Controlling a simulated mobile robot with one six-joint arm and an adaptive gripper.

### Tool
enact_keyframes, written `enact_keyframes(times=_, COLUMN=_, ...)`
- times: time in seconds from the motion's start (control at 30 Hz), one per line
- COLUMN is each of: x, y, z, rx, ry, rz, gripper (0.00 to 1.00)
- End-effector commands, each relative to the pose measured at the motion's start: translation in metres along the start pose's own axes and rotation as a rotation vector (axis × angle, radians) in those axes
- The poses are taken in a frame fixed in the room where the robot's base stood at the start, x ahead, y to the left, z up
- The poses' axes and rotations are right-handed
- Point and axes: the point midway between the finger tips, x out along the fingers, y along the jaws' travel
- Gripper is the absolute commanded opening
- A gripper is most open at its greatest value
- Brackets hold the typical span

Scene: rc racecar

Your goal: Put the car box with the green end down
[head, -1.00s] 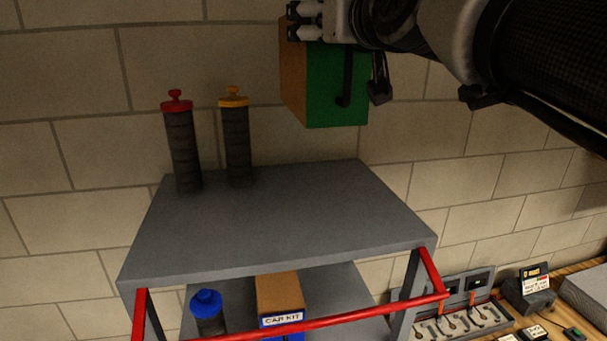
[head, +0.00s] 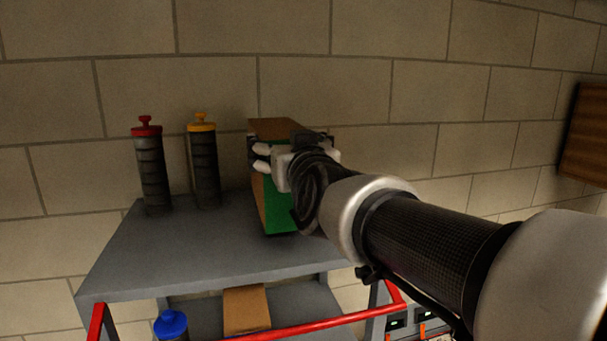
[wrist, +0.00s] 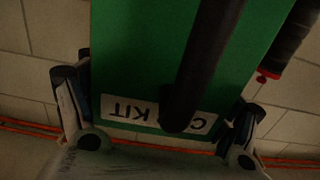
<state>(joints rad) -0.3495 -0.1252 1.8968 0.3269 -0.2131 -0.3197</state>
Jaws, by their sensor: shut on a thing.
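The car box with the green end (head: 278,203) is brown on top with a green face turned toward me. My gripper (head: 263,157) is shut on it from the near side. The box stands roughly upright at the right part of the grey shelf top (head: 200,247). I cannot tell whether its lower edge touches the shelf. In the wrist view, the green face (wrist: 135,60) fills the middle, with an upside-down "CAR KIT" label (wrist: 125,110) between my gripper's fingers. My gripper and arm hide part of the box and the shelf's right end.
A dark cylinder with a red cap (head: 151,165) and one with a yellow cap (head: 203,160) stand left on the shelf top. Below are a blue-capped cylinder (head: 171,325) and a brown box (head: 246,310). A red rail (head: 310,326) crosses the front. The shelf's front left is clear.

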Motion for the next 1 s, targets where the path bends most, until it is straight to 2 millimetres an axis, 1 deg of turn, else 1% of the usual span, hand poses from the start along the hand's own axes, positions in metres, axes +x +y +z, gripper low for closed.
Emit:
enact_keyframes(times=0.1, x=-0.002, y=-0.003, z=0.021, rx=0.0, ry=0.001, rz=-0.001, gripper=0.36)
enact_keyframes(times=0.2, x=-0.003, y=-0.005, z=0.035, rx=0.0, ry=0.001, rz=0.0, gripper=0.36)
enact_keyframes(times=0.27, x=-0.004, y=-0.006, z=0.038, rx=0.0, ry=0.002, rz=0.0, gripper=0.36)
enact_keyframes(times=0.47, x=-0.004, y=-0.006, z=0.035, rx=0.0, ry=0.003, rz=0.001, gripper=0.36)
enact_keyframes(times=0.63, x=-0.004, y=-0.006, z=0.04, rx=0.0, ry=0.002, rz=0.001, gripper=0.36)
enact_keyframes(times=0.67, x=-0.004, y=-0.006, z=0.042, rx=0.0, ry=-0.001, rz=0.0, gripper=0.83)
enact_keyframes(times=0.9, x=-0.003, y=-0.006, z=0.04, rx=0.0, ry=-0.001, rz=0.0, gripper=0.99)
enact_keyframes(times=1.0, x=-0.004, y=-0.006, z=0.04, rx=0.0, ry=-0.001, rz=0.0, gripper=1.0)
